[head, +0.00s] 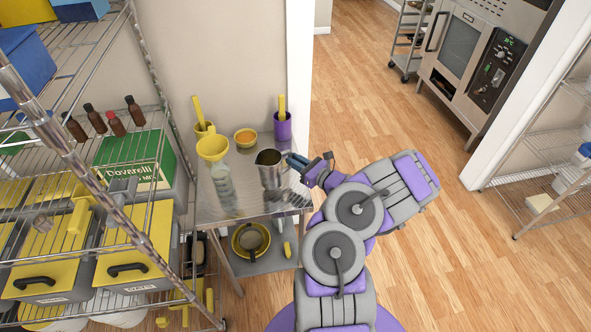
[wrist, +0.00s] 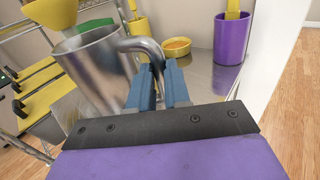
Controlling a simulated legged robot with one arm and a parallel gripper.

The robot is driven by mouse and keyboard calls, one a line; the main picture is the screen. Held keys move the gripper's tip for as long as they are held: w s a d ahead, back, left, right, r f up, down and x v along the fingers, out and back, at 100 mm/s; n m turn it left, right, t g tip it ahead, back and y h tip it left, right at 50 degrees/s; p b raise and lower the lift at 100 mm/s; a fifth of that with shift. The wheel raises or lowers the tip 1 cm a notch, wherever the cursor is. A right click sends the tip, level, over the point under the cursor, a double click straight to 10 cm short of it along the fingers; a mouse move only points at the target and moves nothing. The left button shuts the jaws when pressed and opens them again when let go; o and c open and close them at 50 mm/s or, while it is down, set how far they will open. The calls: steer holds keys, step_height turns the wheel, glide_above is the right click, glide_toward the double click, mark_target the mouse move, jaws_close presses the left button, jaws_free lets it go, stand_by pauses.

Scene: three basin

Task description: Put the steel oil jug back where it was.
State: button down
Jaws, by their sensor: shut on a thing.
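The steel oil jug (head: 271,170) is at the right part of the small steel table (head: 237,207) in the head view. It also fills the left of the wrist view (wrist: 97,72), with its curved handle toward me. My gripper (head: 300,164) is on the jug's right side. In the wrist view its blue fingers (wrist: 160,85) are shut on the handle. The jug looks roughly upright. I cannot tell whether its base touches the table top.
A yellow funnel (head: 213,148) on a bottle, an orange bowl (head: 245,138), a yellow cup (head: 204,130) and a purple cup (head: 282,126) stand on the table. A wire rack (head: 140,220) with boxes is close on the left. A white door frame (head: 299,70) rises behind right. Floor at right is clear.

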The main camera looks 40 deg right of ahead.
steer(key=f, duration=0.2)
steer(key=f+b, duration=0.1)
steer(key=shift+w+d+f, duration=0.15)
steer(key=shift+d+f, duration=0.05)
steer(key=shift+d, duration=0.05)
steer(key=shift+a, duration=0.15)
steer(key=c, duration=1.1)
jaws_free()
steer(key=shift+d+f, duration=0.1)
steer(key=shift+d, duration=0.15)
steer(key=shift+a, duration=0.1)
